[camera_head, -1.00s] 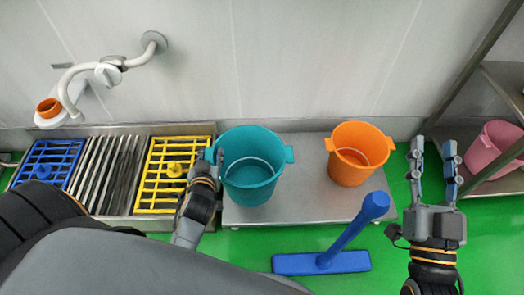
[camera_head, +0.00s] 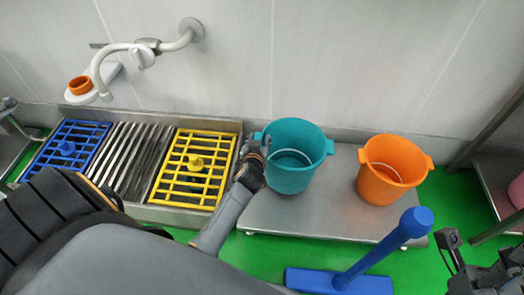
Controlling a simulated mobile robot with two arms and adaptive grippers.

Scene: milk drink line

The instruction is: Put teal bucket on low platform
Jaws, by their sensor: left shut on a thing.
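The teal bucket (camera_head: 290,172) is upright over the left part of the low steel platform (camera_head: 320,220). Its base appears to rest on the platform top, though the contact is hard to see. My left gripper (camera_head: 259,145) is shut on the bucket's left side, at the handle tab by the rim. My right gripper (camera_head: 484,254) is at the lower right, partly cut off by the picture edge. Its fingers look apart, with nothing between them.
An orange bucket (camera_head: 390,172) stands on the platform's right part. A steel floor grate with blue (camera_head: 68,147) and yellow (camera_head: 192,168) racks is at left. A pink bucket (camera_head: 516,190) is at the right edge.

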